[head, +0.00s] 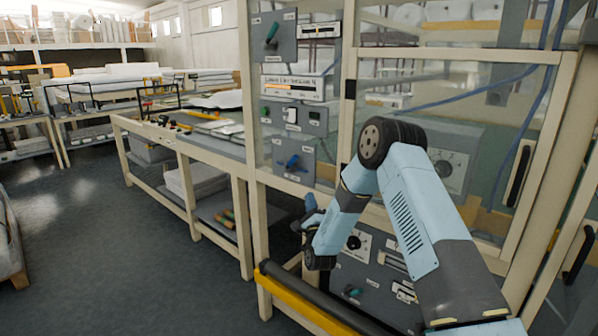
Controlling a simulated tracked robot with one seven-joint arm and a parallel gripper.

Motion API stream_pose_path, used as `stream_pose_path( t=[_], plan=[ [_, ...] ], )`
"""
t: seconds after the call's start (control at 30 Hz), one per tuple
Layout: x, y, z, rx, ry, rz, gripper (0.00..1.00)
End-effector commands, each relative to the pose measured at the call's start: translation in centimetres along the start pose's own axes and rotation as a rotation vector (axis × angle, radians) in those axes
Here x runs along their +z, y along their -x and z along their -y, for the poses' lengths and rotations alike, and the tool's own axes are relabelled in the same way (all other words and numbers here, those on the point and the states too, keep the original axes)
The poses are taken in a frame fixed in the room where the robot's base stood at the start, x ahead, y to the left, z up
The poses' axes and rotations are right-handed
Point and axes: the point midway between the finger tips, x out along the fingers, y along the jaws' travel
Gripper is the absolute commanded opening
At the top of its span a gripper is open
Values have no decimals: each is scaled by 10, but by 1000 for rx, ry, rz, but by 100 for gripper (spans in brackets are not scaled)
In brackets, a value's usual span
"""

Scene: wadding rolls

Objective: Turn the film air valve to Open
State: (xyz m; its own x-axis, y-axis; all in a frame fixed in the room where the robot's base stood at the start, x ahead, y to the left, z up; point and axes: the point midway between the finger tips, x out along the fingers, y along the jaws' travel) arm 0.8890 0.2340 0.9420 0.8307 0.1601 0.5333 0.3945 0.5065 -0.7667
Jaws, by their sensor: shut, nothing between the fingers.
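A blue valve handle (293,161) sits on a small grey plate on the machine's front frame, tilted. A dark green lever (271,33) is on a plate higher up.
A panel with buttons (292,116) and a display strip (292,87) sit between the upper plates. A yellow-edged rail (305,300) crosses low in front. A long workbench (185,135) extends left. The floor (100,235) at left is open.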

Motion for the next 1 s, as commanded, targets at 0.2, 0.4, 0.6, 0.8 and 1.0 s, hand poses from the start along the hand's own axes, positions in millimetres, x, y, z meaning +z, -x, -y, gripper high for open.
stream_pose_path(
  t=[0.2, 0.4, 0.6, 0.8, 1.0],
  plan=[
    [0, 0, 0, -2, -2, 1, 0],
    [1, -4, 0, -2, -1, 1, 0],
    [1, -27, 0, -4, -1, 3, 0],
    [1, -63, 0, -4, 0, 2, 0],
    [2, -98, 0, -3, -1, 3, 0]
  ],
)
